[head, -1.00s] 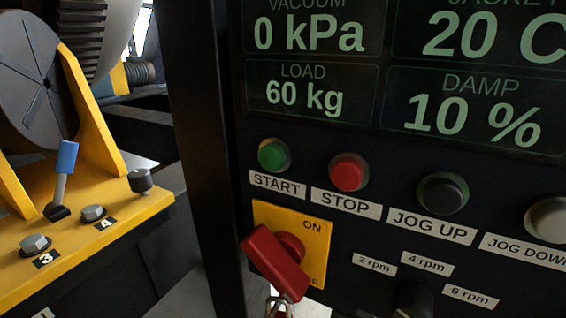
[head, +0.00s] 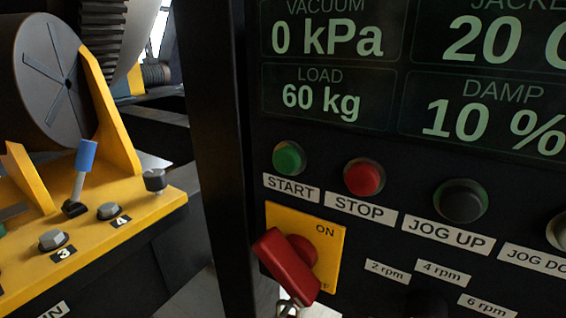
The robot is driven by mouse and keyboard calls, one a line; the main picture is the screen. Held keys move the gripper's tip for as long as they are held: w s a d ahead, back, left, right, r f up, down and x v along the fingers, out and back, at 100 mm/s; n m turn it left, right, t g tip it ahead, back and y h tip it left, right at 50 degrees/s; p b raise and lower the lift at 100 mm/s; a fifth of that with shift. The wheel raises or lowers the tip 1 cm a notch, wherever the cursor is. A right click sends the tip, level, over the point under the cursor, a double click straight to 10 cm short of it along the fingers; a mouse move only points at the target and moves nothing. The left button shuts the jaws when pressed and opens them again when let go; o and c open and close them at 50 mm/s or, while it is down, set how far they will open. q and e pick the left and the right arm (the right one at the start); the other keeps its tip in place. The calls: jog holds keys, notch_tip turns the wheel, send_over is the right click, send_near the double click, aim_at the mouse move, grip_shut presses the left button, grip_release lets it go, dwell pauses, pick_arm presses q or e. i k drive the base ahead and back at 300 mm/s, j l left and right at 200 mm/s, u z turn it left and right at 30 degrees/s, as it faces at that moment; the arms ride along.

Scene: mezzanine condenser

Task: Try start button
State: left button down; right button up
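The green start button (head: 289,158) sits on the black control panel, above a white label (head: 291,188) reading START. The red stop button (head: 364,177) is to its right, above the STOP label (head: 359,209). Below them is a red rotary switch handle (head: 287,266) on a yellow plate (head: 325,238) marked ON; the handle is tilted, and a metal padlock or shackle (head: 290,306) hangs at its lower end, cut by the frame edge. Neither of my grippers is in view.
A display (head: 330,60) above the buttons reads 0 kPa, 60 kg and 10 %. A black jog up button (head: 460,201) is farther right. A black post (head: 215,150) borders the panel's left. A yellow bracket (head: 110,235) with a blue-handled lever (head: 85,160) and bolts is at left.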

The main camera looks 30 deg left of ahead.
aim_at(285, 160)
jog(key=l+u, duration=0.25)
jog(key=k+l+u, duration=0.25)
jog(key=l, duration=0.2)
jog(key=l+u, duration=0.25)
jog(key=l, duration=0.15)
